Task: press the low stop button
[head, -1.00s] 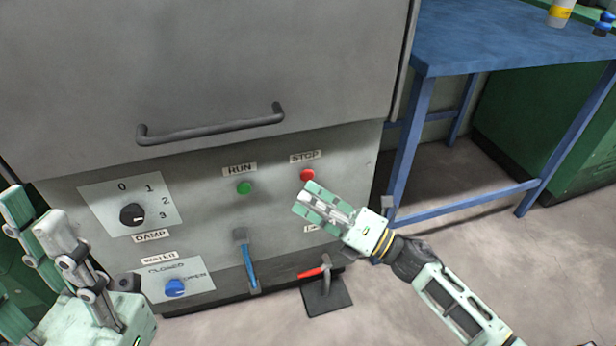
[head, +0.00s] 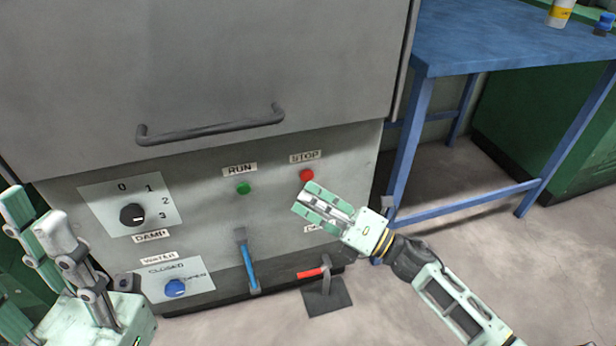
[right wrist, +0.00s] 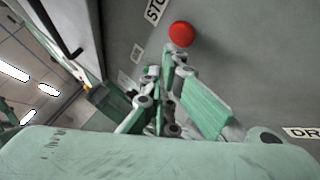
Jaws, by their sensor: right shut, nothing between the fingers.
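The red stop button (head: 307,175) sits on the grey machine panel under a STOP label (head: 305,157). It also shows in the right wrist view (right wrist: 181,34), just beyond the fingertips. My right gripper (head: 308,198) is shut and empty, with its fingers pointing at the panel just below the button in the head view. I see a small gap between fingers and button in the wrist view; contact does not show. My left gripper (head: 30,215) is at the lower left edge of the head view, its fingers apart and empty, away from the button.
The green run button (head: 243,188) is left of the stop button.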

